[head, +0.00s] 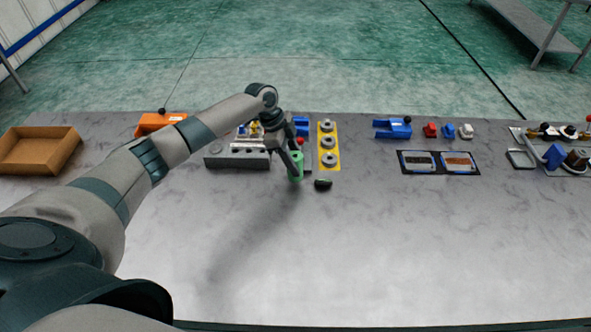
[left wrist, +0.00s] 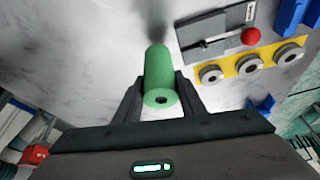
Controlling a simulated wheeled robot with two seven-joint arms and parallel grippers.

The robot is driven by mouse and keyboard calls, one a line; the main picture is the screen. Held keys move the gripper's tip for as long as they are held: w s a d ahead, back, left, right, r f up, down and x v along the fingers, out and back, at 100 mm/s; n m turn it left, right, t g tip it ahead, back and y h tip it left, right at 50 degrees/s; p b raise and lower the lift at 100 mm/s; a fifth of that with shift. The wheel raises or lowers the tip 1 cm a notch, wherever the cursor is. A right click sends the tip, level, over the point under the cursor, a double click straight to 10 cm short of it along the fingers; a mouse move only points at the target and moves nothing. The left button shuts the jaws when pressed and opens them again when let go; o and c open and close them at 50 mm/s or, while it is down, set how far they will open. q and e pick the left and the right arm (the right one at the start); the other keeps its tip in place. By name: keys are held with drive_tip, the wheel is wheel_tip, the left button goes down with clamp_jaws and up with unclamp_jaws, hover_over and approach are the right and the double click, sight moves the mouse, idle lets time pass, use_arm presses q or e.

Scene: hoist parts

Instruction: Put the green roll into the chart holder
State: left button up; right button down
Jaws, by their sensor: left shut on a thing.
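The green roll (head: 296,167) is upright between the fingers of my left gripper (head: 293,160). My right gripper is not in view.
A yellow plate with several grey rings (head: 328,145) stands close right of the roll. A black object (head: 323,184) lies just right. A brown tray (head: 40,150) is far left. The table's front is clear.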

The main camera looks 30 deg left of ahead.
use_arm(q)
drive_tip(key=d+r+b, duration=0.4)
drive_tip(key=d+r, duration=0.3)
drive_tip(key=d, duration=0.4)
drive_tip(key=shift+s+d+r, duration=0.25)
drive_tip(key=shift+d+r, duration=0.15)
drive_tip(key=s+f+n+t+y+b, duration=0.1)
drive_tip(key=s+f+n+y, duration=0.1)
drive_tip(key=s+n, duration=0.5)
drive_tip(key=s+f+n+t+y+b, duration=0.1)
drive_tip(key=s+f+n+t+y, duration=0.1)
drive_tip(key=s+f+n, duration=0.2)
drive_tip(key=shift+s+f+n+t, duration=0.3)
drive_tip(key=shift+s+f+n, duration=0.1)
drive_tip(key=shift+s+n, duration=1.55)
drive_tip(key=shift+w, duration=0.1)
